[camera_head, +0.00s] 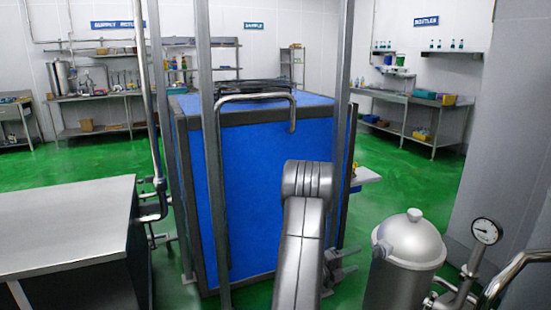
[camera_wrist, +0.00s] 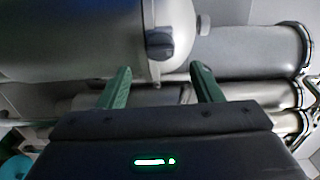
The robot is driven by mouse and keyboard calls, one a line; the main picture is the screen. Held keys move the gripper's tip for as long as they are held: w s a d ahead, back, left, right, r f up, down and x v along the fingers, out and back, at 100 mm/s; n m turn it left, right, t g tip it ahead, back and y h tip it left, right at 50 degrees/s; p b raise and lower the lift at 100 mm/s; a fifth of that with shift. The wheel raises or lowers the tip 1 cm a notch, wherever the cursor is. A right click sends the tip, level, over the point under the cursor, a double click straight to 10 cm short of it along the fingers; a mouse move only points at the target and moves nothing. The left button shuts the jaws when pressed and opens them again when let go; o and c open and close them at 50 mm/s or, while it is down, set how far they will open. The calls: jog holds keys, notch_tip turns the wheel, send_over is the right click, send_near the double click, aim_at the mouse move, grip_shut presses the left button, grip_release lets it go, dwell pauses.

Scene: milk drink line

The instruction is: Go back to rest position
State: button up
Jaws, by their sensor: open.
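My gripper (camera_wrist: 161,75) shows in the wrist view with its two green fingers spread apart and nothing between them. A large pale metal cylinder with a rounded end (camera_wrist: 178,25) and a dark knob lies just beyond the fingertips; I cannot tell whether they touch it. In the head view my grey arm rises at the lower middle, in front of a blue-sided box with a dark frame (camera_head: 260,190). Dark parts beside the arm may be my gripper, mostly hidden.
A domed metal tank (camera_head: 408,250) and a pressure gauge (camera_head: 486,231) stand close at the right. A steel table (camera_head: 65,225) is at the left. Upright metal posts and pipes cross the view. Green floor is open behind, before shelves and a right-hand bench (camera_head: 410,97).

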aim_at(373, 252)
jog(key=x, duration=0.7)
jog(key=shift+d, duration=0.15)
jog(key=m+b, duration=0.2)
jog(key=m, duration=0.2)
jog(key=m+b, duration=0.1)
jog(key=m, duration=0.3)
jog(key=shift+s+a+b, duration=0.1)
jog(key=shift+a+b, duration=0.1)
jog(key=shift+b, duration=0.15)
jog(key=m+b, duration=0.1)
jog(key=m, duration=0.4)
jog(key=shift+r, duration=0.15)
jog(key=m+b, duration=0.1)
jog(key=m, duration=0.3)
jog(key=shift+a+r, duration=0.1)
